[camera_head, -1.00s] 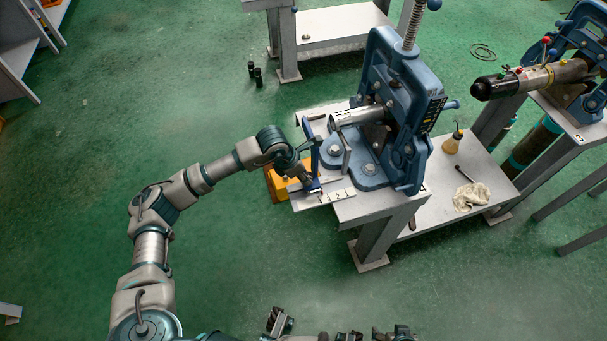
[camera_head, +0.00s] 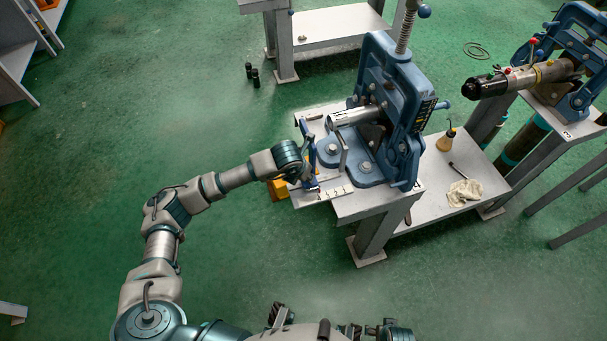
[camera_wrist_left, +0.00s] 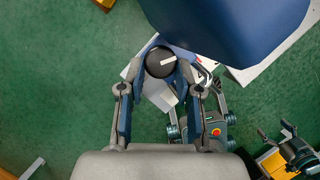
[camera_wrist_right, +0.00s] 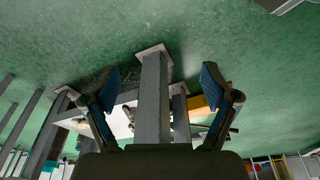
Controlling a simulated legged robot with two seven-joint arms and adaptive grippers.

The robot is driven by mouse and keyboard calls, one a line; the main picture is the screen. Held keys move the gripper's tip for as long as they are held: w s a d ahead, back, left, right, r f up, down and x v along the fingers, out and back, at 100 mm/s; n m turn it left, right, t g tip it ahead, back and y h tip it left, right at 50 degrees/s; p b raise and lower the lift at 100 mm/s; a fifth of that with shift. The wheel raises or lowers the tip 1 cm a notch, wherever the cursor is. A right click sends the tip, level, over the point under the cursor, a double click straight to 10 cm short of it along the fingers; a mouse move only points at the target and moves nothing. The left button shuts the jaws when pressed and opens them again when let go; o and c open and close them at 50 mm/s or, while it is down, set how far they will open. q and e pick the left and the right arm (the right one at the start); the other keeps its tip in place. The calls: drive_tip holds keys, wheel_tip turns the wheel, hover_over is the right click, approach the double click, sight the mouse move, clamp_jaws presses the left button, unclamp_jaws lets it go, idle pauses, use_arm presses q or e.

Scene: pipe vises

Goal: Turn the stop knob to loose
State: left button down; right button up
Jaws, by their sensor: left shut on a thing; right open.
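The stop knob (camera_wrist_left: 160,62) is round and black with a white pointer line slanting slightly up to the right in the left wrist view. My left gripper (camera_wrist_left: 158,78) is shut on it, one blue-padded finger on each side. In the head view my left gripper (camera_head: 305,177) is at the front left corner of the vise bench, by the blue stop upright (camera_head: 310,147), and hides the knob. My right gripper (camera_wrist_right: 162,82) is open and empty in the right wrist view, with a grey table leg behind it.
The blue pipe vise (camera_head: 388,105) holds a silver pipe (camera_head: 352,117) whose end is near the stop. The bench plate (camera_head: 335,193) carries printed numbers. An oil can (camera_head: 446,142) and white rag (camera_head: 464,193) lie on the lower shelf. The green floor to the left is clear.

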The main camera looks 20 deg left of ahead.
use_arm(q)
drive_tip(key=shift+w+a+r+n, duration=0.2)
drive_tip(key=shift+a+n, duration=0.15)
drive_tip(key=shift+n, duration=0.05)
drive_tip(key=c, duration=0.8)
unclamp_jaws()
drive_tip(key=shift+w, duration=0.1)
drive_tip(key=shift+o, duration=0.2)
drive_tip(key=shift+a+f, duration=0.1)
drive_tip(key=shift+f, duration=0.1)
drive_tip(key=shift+s+r, duration=0.25)
drive_tip(key=shift+r, duration=0.2)
drive_tip(key=v, duration=1)
drive_tip(key=shift+s+r, duration=0.2)
drive_tip(key=shift+r, duration=0.15)
drive_tip(key=shift+c, duration=0.2)
